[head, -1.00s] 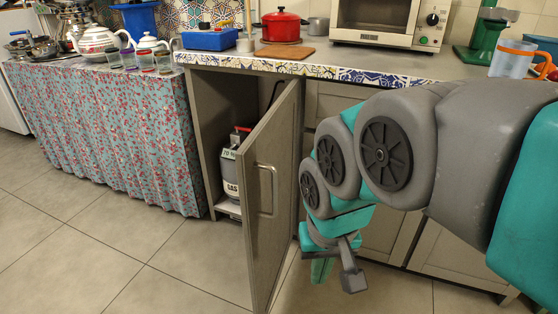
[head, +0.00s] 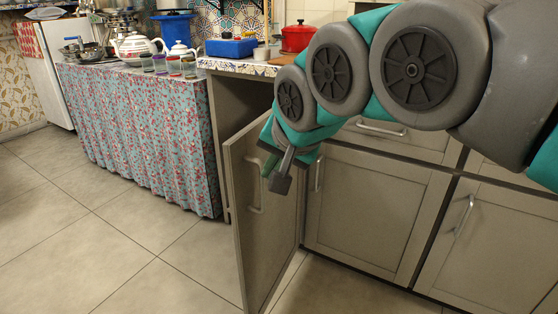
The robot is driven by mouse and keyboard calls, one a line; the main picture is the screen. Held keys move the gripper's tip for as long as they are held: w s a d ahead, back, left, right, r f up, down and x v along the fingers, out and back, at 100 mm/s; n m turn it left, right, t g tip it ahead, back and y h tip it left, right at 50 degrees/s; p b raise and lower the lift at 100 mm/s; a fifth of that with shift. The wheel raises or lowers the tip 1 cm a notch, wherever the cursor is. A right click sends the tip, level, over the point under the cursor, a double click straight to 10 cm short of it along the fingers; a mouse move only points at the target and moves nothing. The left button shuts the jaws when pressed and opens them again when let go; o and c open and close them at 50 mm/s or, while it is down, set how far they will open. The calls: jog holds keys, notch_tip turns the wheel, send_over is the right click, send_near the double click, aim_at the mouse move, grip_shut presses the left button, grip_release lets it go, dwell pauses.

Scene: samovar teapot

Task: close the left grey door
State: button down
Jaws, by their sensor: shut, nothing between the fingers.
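The left grey door (head: 268,235) stands wide open, swung out from the cabinet toward me. Its handle (head: 254,190) is on the face turned to my arm. My gripper (head: 275,182) is in front of the door's upper part, on the handle side, and overlaps it in the picture. I cannot tell whether it touches the door. The fingers are shut with nothing between them.
A closed grey door (head: 375,212) and another (head: 490,243) are to the right. A flowered curtain (head: 140,140) hangs at the left under a counter with teapots (head: 137,46). A red pot (head: 297,37) and blue box (head: 230,47) stand above. The tiled floor (head: 80,240) is clear at the left.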

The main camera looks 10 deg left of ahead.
aim_at(242, 184)
jog(key=shift+w+a+f, duration=0.65)
jog(key=shift+a+f, duration=0.05)
jog(key=shift+a, duration=0.25)
jog(key=shift+w+a+f, duration=0.6)
jog(key=shift+a+f, duration=0.1)
jog(key=shift+a, duration=0.2)
jog(key=shift+w+a+f, duration=0.65)
jog(key=shift+a+f, duration=0.05)
jog(key=shift+a, duration=0.25)
